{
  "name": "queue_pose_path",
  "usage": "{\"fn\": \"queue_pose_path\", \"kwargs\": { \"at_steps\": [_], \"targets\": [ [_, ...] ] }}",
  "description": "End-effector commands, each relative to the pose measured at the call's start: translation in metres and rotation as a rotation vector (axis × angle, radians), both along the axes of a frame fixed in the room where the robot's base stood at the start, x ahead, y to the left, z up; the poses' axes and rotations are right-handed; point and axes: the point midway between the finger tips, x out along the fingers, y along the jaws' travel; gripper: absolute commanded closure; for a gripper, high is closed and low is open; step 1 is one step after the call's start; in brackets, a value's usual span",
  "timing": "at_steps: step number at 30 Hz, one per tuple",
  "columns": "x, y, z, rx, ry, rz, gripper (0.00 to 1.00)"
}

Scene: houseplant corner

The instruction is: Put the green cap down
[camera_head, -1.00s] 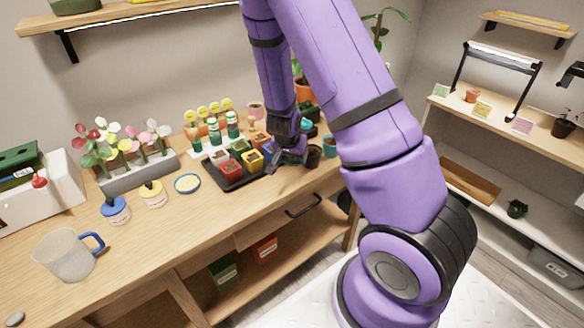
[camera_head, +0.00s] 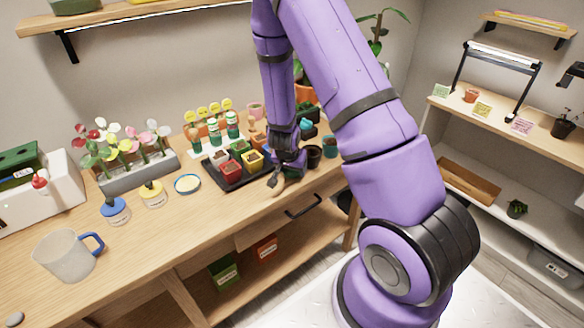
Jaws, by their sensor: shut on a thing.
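My gripper (camera_head: 283,171) is low over the front right part of the wooden bench, just right of the black tray (camera_head: 232,187) of small coloured pots. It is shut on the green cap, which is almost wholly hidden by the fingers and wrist. I cannot tell whether the cap touches the bench. A small tan and grey thing (camera_head: 275,182) shows at the fingertips, too small to make out.
Dark pots (camera_head: 314,156) and a teal pot (camera_head: 329,146) stand close to the right of my gripper. A blue-rimmed dish (camera_head: 187,184) lies left of the tray. The bench front between dish and drawer handle (camera_head: 303,206) is clear.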

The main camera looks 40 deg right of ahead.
Motion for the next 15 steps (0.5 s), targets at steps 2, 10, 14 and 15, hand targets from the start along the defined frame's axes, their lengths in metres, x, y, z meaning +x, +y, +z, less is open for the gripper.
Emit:
{"fn": "queue_pose_path", "kwargs": {
  "at_steps": [2,10,14,15],
  "targets": [
    [-0.0001,0.0000,-0.0025,0.000,0.001,0.000,0.55],
    [-0.0002,-0.0005,-0.0095,-0.001,0.001,0.001,0.55],
    [0.0000,-0.0004,-0.0102,-0.001,-0.001,0.000,0.55],
    [0.0000,-0.0004,-0.0102,0.000,0.000,0.000,0.26]
  ]
}}
